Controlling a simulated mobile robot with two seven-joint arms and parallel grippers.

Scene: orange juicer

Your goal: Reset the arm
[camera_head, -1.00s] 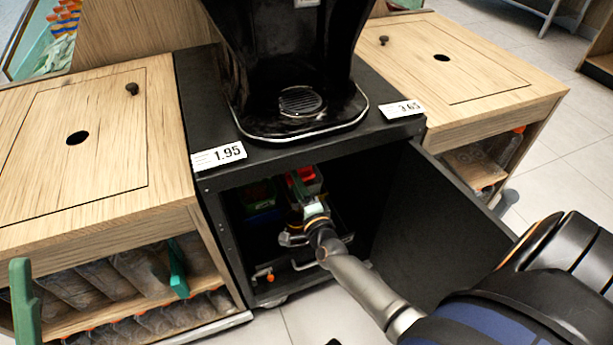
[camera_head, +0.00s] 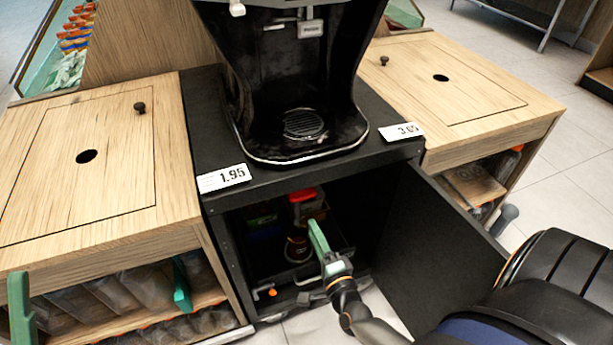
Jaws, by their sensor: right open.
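My right gripper (camera_head: 322,251) is at the front opening of the black cabinet (camera_head: 283,178), with its green fingers pointing up and into it. It is open and holds nothing that I can see. My right arm comes in from the lower right. A green finger-like piece (camera_head: 22,310) shows at the lower left edge and another green piece (camera_head: 182,286) stands before the left shelf; they look like my left gripper's two fingers, spread wide apart with nothing visible between them.
The cabinet door (camera_head: 440,255) stands open on the right, close to my right arm. Inside are a red-topped container (camera_head: 303,199) and a dark jar (camera_head: 297,247). The black juicer (camera_head: 300,90) stands on top. Wooden counters (camera_head: 60,230) flank it, with bottles (camera_head: 150,288) below the left one.

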